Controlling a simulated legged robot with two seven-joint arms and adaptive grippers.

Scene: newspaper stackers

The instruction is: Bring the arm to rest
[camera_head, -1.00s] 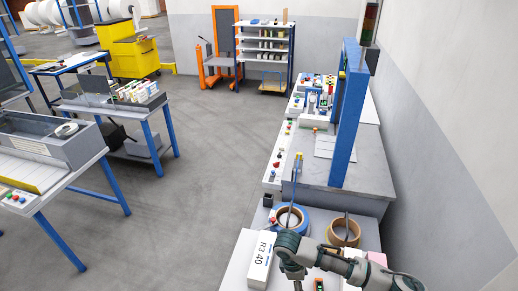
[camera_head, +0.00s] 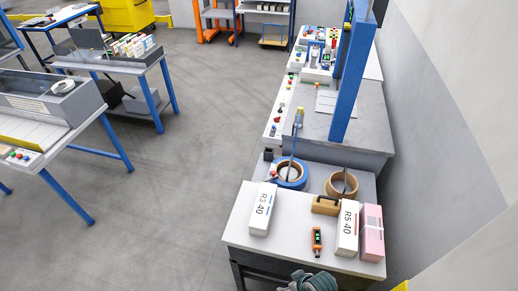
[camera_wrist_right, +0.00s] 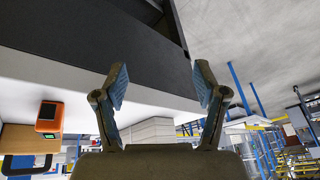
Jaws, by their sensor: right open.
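My right gripper (camera_wrist_right: 161,86) shows in the right wrist view with its two fingers spread apart and nothing between them. A white surface and a dark panel lie behind the fingers. In the head view only a grey-green part of my arm (camera_head: 312,283) shows at the bottom edge, in front of the white table (camera_head: 283,252); the gripper itself cannot be made out there. My left gripper is in neither current view.
The table holds a white R3 40 box (camera_head: 262,210), an R5 40 box (camera_head: 347,228), a pink pack (camera_head: 372,232), an orange device (camera_head: 317,241) and a wooden-looking block (camera_head: 325,206). Blue (camera_head: 291,181) and tan tape rolls (camera_head: 331,184) stand behind. Grey floor (camera_head: 190,190) is open to the left.

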